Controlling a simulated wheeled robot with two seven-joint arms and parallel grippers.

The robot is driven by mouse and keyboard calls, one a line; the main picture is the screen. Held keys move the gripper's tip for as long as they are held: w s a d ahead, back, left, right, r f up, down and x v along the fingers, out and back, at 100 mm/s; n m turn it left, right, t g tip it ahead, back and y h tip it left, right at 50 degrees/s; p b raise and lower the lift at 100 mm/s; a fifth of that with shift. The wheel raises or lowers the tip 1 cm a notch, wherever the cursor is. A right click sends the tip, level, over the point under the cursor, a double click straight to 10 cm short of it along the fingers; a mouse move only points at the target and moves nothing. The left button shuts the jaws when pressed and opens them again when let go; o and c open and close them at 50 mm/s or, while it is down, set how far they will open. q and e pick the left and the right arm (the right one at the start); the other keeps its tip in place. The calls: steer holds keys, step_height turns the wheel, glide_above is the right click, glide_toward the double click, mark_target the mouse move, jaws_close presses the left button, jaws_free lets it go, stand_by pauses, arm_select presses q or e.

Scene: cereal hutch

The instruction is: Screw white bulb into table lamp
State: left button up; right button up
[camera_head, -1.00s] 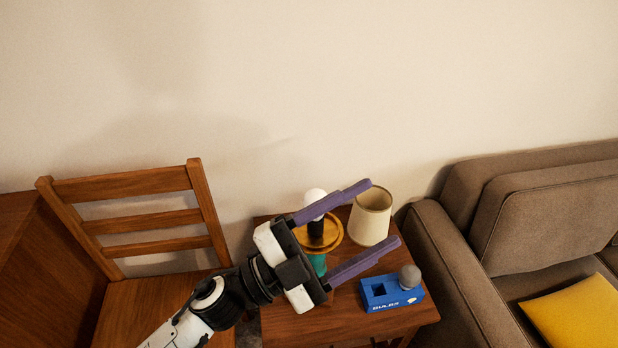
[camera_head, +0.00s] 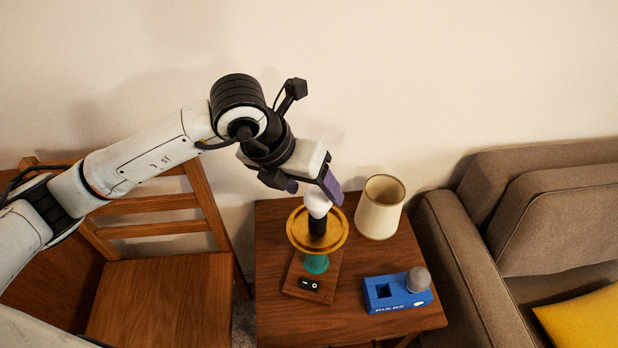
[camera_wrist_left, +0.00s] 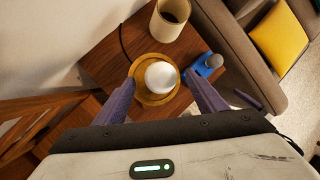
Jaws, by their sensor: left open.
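The white bulb (camera_head: 317,203) stands upright on the black socket (camera_head: 317,226) of the table lamp, above its gold disc (camera_head: 297,238). The lamp has a teal stem (camera_head: 316,263) and a wooden base with a switch (camera_head: 308,285). My left gripper (camera_head: 312,188) is open, reaching down over the bulb. In the left wrist view the bulb (camera_wrist_left: 161,77) lies between the two purple fingers, with gaps on both sides. Whether the bulb is fully seated cannot be told. My right gripper is not in view.
A cream lampshade (camera_head: 380,207) stands on the wooden side table (camera_head: 275,325) behind and right of the lamp. A blue bulb box (camera_head: 397,293) holds a grey bulb (camera_head: 418,279). A chair (camera_head: 160,290) is at left, a brown sofa (camera_head: 545,215) at right.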

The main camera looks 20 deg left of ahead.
mark_target(327, 207)
arm_select(q)
steer(key=x, duration=0.8)
steer(key=shift+d+f, duration=0.1)
steer(key=shift+d, duration=0.1)
steer(key=c, duration=1.1)
steer(key=shift+s+d+f+m+g+h+b, duration=0.1)
steer(key=shift+m+g+h+b, duration=0.4)
steer(key=shift+m, duration=0.6)
steer(key=shift+s+d+m+b, duration=0.15)
steer(key=shift+m+b, duration=0.25)
steer(key=shift+m, duration=0.5)
steer(key=shift+h, duration=0.3)
